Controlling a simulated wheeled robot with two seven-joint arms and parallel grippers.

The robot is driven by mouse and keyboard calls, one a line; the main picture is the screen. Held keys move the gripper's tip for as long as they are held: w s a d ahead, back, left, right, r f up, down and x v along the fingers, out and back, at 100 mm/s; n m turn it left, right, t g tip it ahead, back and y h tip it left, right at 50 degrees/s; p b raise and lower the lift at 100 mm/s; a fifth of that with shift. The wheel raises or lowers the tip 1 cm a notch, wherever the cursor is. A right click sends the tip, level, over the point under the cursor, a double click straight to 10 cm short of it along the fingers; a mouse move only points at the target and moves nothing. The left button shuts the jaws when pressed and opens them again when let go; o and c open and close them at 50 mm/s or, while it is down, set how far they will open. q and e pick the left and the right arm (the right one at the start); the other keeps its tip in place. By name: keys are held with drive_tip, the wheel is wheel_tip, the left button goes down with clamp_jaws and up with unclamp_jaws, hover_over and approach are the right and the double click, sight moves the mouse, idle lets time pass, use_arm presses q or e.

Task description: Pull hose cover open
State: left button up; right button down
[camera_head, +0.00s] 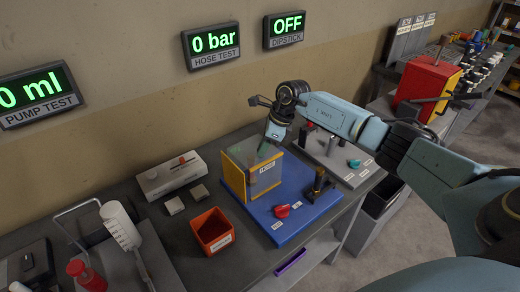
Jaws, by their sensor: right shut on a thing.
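The hose cover (262,179) is a clear box with a yellow frame. It stands on the blue board (286,228) in the middle of the bench. My right arm reaches in from the right, and my right gripper (266,146) points down at the top of the cover. It is shut on the cover near its upper edge; the fingertips are small and the exact contact is hard to see. Whether the cover is ajar cannot be told. My left gripper is not in view.
A red knob (282,211) and a black fitting (318,185) sit on the blue board. An orange bin (212,231) stands in front-left. A grey box (172,175) lies behind it. A grey board (335,155) is to the right. A wall screen (212,44) reads 0 bar.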

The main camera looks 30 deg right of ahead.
drive_tip(key=d+b, duration=0.6)
drive_tip(key=d, duration=0.5)
drive_tip(key=shift+w+d, duration=0.35)
drive_tip(key=shift+w, duration=0.1)
drive_tip(key=shift+r, duration=0.1)
drive_tip(key=c, duration=1.2)
unclamp_jaws()
drive_tip(key=b+v, duration=0.1)
drive_tip(key=v, duration=1.2)
drive_tip(key=shift+s+r, duration=0.15)
